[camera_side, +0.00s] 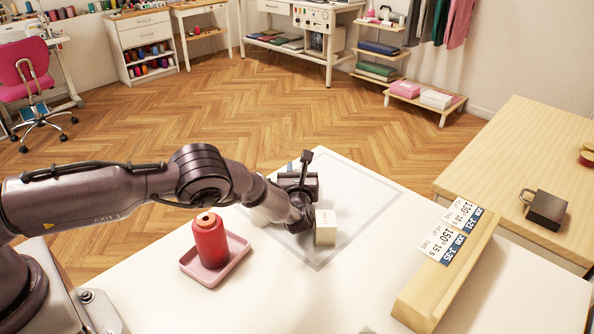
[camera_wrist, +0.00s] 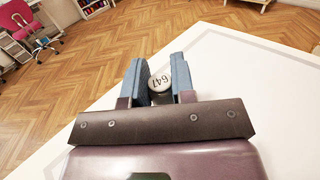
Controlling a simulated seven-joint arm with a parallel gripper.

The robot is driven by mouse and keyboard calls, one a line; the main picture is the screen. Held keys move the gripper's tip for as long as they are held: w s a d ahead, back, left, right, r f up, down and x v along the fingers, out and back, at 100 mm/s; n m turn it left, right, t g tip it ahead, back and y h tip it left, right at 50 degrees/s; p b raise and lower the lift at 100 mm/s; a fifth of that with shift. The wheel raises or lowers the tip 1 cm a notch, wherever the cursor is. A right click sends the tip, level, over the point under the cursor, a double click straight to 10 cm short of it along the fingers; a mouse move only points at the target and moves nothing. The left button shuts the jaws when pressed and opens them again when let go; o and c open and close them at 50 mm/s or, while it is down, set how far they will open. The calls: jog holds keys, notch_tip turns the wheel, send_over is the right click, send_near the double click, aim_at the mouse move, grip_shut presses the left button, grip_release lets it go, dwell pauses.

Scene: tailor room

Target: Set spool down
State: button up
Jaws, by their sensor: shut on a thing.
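In the wrist view, my gripper (camera_wrist: 156,68) is shut on a spool (camera_wrist: 160,82) between its two blue fingers. In the side view, my wrist hides most of the gripper and the hold. Whether the held spool touches the white table (camera_side: 160,290) is hidden. A red spool (camera_side: 210,241) stands upright on a pink tray (camera_side: 236,254), left of my gripper.
A small pale box (camera_side: 325,227) stands close to the right of my wrist, inside a grey outlined area (camera_side: 360,205). A wooden block with number cards (camera_side: 435,290) lies further right. A padlock (camera_side: 545,208) sits on the wooden table (camera_side: 510,150). The table front between tray and block is clear.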

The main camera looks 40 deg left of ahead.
jog(key=shift+f, duration=0.1)
jog(key=o, duration=0.9)
jog(key=v, duration=0.4)
jog(key=shift+s+d, duration=0.1)
jog(key=shift+d, duration=0.15)
jog(key=r, duration=0.7)
jog(key=shift+s+r, duration=0.2)
jog(key=shift+s, duration=0.05)
